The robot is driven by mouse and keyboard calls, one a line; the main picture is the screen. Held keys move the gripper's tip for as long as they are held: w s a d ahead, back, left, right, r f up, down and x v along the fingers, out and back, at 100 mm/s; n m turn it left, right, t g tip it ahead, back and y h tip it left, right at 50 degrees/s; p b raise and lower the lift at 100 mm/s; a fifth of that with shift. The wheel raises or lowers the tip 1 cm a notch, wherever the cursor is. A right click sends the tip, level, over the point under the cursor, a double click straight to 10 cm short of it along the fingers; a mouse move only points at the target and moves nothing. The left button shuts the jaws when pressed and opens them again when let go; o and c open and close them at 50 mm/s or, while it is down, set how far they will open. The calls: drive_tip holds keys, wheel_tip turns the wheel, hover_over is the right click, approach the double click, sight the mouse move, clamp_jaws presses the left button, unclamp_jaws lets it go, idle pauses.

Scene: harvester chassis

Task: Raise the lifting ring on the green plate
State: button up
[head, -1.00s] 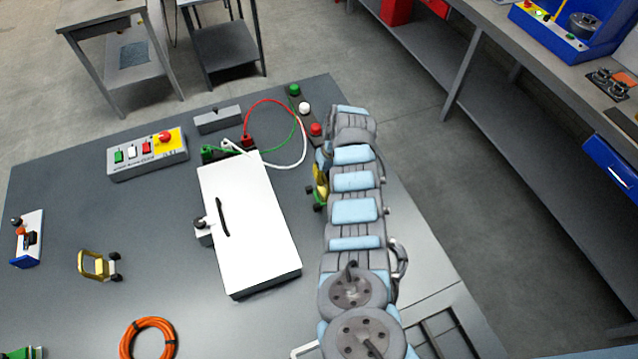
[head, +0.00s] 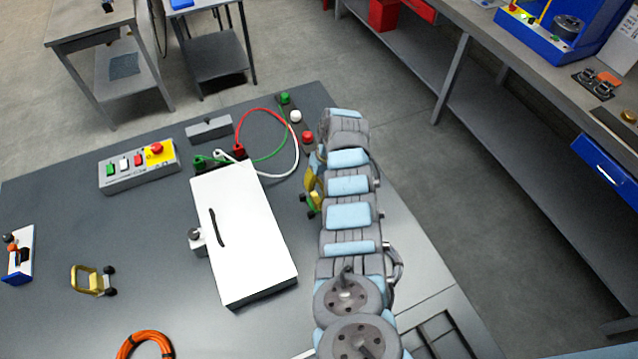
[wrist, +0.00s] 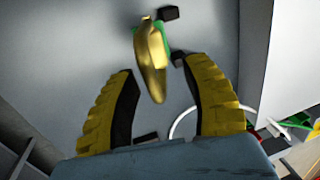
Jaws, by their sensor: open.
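In the wrist view, a gold lifting ring (wrist: 152,62), seen nearly edge-on, stands against a small green plate (wrist: 164,42) with black knobs beside it. My gripper (wrist: 159,68) is open, with one yellow ribbed finger on each side. The ring's near end reaches between the fingertips, with clear gaps on both sides and no contact visible. In the head view, the green plate (head: 316,200) shows partly at the left edge of my arm, with yellow beside it. My arm hides the rest, and I cannot tell ring from fingers there.
A white box (head: 245,240) stands left of my arm. Red, green and white cables run behind it. Another gold ring (head: 88,280) with black knobs lies at the left of the table. A button panel (head: 140,165) and an orange cable coil (head: 145,345) are also on the table.

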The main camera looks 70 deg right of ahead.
drive_tip(key=shift+r+p, duration=1.6)
drive_tip(key=shift+r, duration=1.3)
drive_tip(key=shift+w+f, duration=0.1)
